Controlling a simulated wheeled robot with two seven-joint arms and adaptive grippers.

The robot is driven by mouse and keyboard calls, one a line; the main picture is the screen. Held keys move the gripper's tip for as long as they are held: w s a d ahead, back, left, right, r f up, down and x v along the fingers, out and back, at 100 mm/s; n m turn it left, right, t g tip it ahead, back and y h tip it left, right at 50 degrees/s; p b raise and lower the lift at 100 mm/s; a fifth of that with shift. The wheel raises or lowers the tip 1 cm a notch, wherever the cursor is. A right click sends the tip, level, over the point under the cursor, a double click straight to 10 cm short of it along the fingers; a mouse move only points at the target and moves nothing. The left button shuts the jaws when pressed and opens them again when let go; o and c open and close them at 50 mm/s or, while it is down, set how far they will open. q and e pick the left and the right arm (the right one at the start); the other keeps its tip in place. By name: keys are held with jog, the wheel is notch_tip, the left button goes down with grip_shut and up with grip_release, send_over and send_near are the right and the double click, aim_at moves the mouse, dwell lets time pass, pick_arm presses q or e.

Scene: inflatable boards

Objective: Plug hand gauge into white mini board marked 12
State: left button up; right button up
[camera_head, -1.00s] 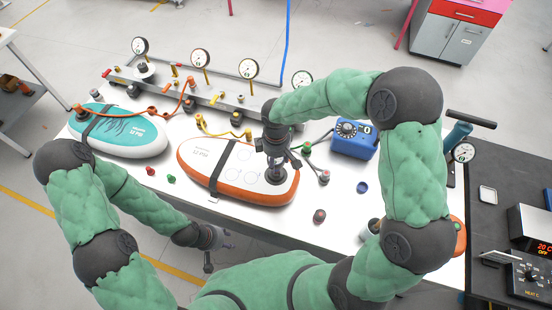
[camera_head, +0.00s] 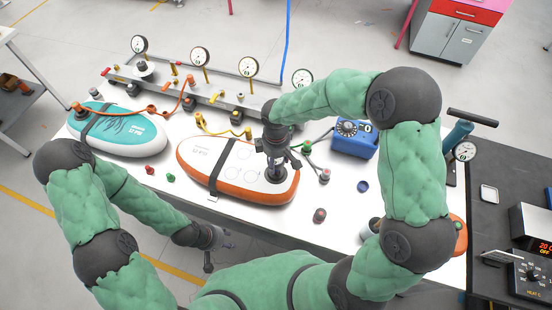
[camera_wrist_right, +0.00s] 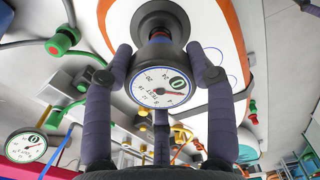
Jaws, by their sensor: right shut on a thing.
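The white mini board (camera_head: 235,160) with an orange rim lies on the table, a dark strap across it and a PSI marking on its left part. My right gripper (camera_head: 276,165) is over its right end, at the dark round valve. In the right wrist view, my right gripper (camera_wrist_right: 157,65) is shut on the hand gauge (camera_wrist_right: 162,88), whose round dial faces the camera. The gauge's stem points at the dark valve collar (camera_wrist_right: 160,18) and appears to meet it. I cannot tell whether it is fully seated. My left gripper (camera_head: 218,240) hangs low near the front table edge; its fingers are unclear.
A teal board (camera_head: 125,130) lies at left. Behind stands a manifold rail (camera_head: 190,90) with several gauges and hoses. A blue box (camera_head: 353,140) with a dial is right of the board. Small caps, including a red one (camera_head: 320,215), lie on the white table.

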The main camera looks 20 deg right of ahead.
jog(key=shift+f+b, duration=0.6)
jog(key=shift+f, duration=0.2)
jog(key=o, duration=1.3)
notch_tip(320, 180, up, 12)
jog(key=shift+s+f, duration=0.1)
